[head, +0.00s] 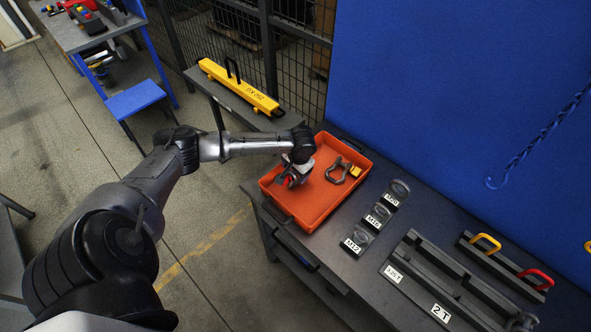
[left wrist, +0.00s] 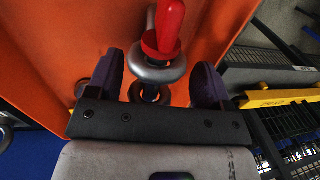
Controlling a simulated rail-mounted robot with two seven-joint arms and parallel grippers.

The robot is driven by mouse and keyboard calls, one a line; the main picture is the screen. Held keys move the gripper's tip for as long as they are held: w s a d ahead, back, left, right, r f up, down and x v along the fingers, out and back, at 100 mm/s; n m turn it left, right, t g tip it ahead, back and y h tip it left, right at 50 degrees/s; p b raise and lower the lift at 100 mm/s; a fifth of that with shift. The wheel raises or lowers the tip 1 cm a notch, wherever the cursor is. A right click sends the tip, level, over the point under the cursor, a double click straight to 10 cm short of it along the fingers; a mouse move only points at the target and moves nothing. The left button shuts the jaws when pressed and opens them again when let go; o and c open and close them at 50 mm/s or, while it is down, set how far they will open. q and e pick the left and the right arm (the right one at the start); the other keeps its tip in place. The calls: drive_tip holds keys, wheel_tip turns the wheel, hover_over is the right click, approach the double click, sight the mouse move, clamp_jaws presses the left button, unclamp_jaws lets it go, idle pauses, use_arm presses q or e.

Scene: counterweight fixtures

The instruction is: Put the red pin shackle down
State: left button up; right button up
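The red pin shackle (left wrist: 160,72) is grey with a red pin (left wrist: 170,25). In the left wrist view it lies between the dark fingers of my left gripper (left wrist: 157,80), with orange tray surface showing in slim gaps on both sides. The gripper is open around it. In the head view my left gripper (head: 290,179) is low over the left part of the orange tray (head: 314,213), and a bit of red (head: 286,181) shows at its fingers. The gripper hides most of the shackle there. My right gripper is not in view.
Another grey shackle (head: 338,172) with a yellow pin lies in the tray's right part. Several labelled shackle stands (head: 357,241) and a dark "2 T" rack (head: 425,283) stand right of the tray. A yellow beam (head: 238,87) lies on a bench behind. A blue chain hook hangs at right.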

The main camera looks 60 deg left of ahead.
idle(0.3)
use_arm(q)
wheel_tip(320, 180, up, 12)
drive_tip(key=d+p, duration=0.1)
drive_tip(key=shift+w+d, duration=0.25)
drive_tip(key=shift+d, duration=0.15)
idle(0.7)
